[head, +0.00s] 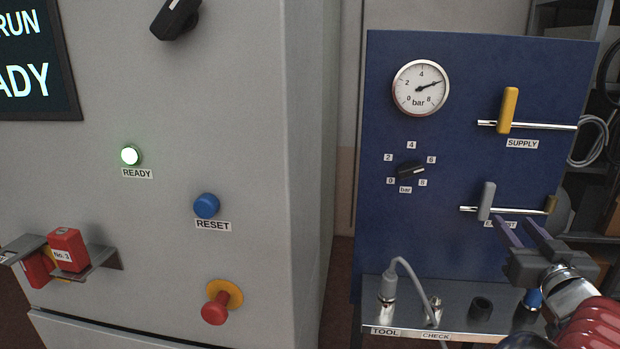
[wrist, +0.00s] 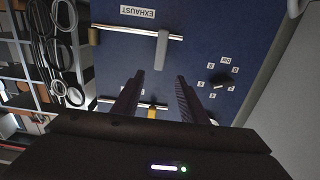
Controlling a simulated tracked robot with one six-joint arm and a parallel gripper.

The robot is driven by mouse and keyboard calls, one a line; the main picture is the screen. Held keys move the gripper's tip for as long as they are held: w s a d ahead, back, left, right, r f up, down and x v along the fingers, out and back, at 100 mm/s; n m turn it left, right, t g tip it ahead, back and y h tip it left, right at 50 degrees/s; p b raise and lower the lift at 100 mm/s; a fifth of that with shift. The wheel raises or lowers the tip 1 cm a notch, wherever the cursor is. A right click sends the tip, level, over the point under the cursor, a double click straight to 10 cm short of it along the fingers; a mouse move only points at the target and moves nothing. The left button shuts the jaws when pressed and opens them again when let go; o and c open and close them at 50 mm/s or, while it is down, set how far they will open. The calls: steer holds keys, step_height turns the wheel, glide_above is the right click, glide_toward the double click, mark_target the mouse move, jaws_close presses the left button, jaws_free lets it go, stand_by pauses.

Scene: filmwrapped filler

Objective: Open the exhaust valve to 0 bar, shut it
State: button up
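The exhaust valve is on a blue panel (head: 460,250), with a grey handle (head: 487,201) standing crosswise to its metal pipe. Its label in the head view is partly hidden by my gripper. The wrist view shows the grey handle (wrist: 162,48) and the upside-down EXHAUST label (wrist: 137,12). My gripper (head: 512,223) is open and empty, just below and right of the handle; in the wrist view its fingertips (wrist: 159,80) are apart, with the handle beyond them, not between them. The pressure gauge (head: 421,88) has its needle pointing right and slightly up, about 6 bar.
A yellow SUPPLY handle (head: 508,110) stands crosswise on the pipe above. A black selector knob (head: 411,171) is left of the exhaust valve. A metal shelf (head: 455,318) with a cabled plug (head: 388,284) juts out below. A grey cabinet (head: 250,130) is at left.

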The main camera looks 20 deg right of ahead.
mark_target(489, 195)
steer(key=shift+w+d, duration=0.1)
steer(key=x, duration=1.3)
steer(key=shift+w+d, duration=0.2)
steer(key=shift+w, duration=0.05)
jaws_close()
steer(key=shift+a, duration=0.1)
stand_by(0.3)
